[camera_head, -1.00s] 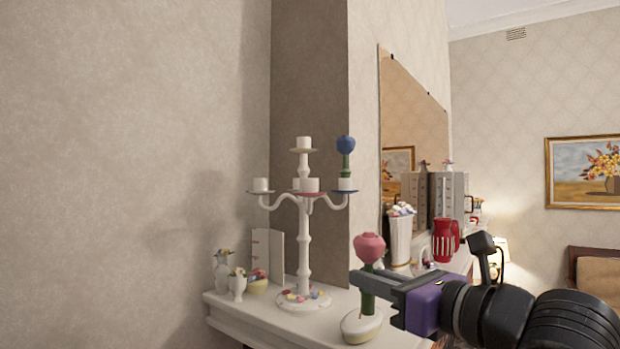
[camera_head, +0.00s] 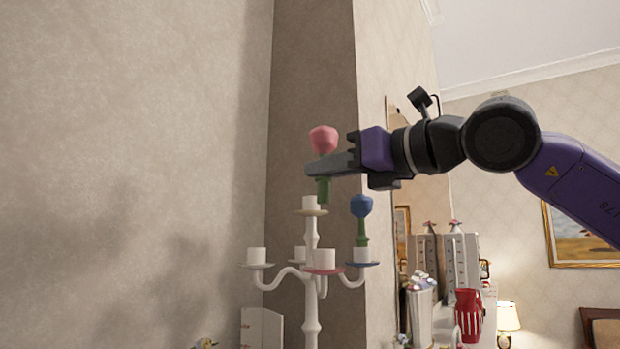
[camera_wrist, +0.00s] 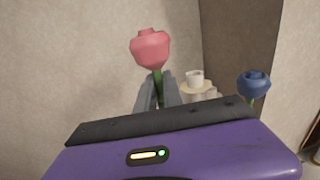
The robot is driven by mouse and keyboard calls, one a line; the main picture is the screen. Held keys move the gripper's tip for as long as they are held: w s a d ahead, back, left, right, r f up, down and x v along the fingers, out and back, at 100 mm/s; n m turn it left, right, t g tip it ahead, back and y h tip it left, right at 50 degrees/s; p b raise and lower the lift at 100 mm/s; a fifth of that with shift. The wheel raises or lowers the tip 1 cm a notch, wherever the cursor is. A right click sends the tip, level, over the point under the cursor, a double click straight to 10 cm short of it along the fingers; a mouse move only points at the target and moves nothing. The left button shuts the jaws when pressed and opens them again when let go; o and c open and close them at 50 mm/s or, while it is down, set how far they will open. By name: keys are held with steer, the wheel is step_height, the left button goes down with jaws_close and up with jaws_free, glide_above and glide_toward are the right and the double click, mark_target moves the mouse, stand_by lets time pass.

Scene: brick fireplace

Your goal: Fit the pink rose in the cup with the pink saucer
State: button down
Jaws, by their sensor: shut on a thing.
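My gripper (camera_head: 318,168) is shut on the green stem of the pink rose (camera_head: 323,139) and holds it upright in the air. The rose also shows in the wrist view (camera_wrist: 150,48), between the fingers. The stem's lower end is just above the top cup of the white candelabra (camera_head: 311,240); whether they touch I cannot tell. The pink saucer (camera_head: 323,270) is on a lower arm at the front, with a white cup (camera_head: 324,258) on it, below the rose. That cup looks empty.
A blue rose (camera_head: 361,206) stands in the cup with the blue saucer (camera_head: 364,263), right of the pink saucer. Other cups sit at the left and top. A red jug (camera_head: 468,314) and white vase stand at right.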

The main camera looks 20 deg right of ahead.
steer(key=shift+w+r, duration=0.15)
steer(key=shift+w, duration=0.3)
steer(key=shift+d+b, duration=0.1)
steer(key=shift+b, duration=0.3)
steer(key=shift+s+f+b, duration=0.1)
steer(key=shift+f+b, duration=0.2)
steer(key=shift+f, duration=0.05)
step_height(320, 180, down, 5)
steer(key=b, duration=0.5)
steer(key=shift+f+b, duration=0.1)
steer(key=shift+b, duration=0.2)
steer(key=shift+b, duration=0.95)
stand_by(1.1)
steer(key=shift+f+b, duration=1.8)
steer(key=shift+b, duration=0.2)
steer(key=c, duration=1.4)
jaws_free()
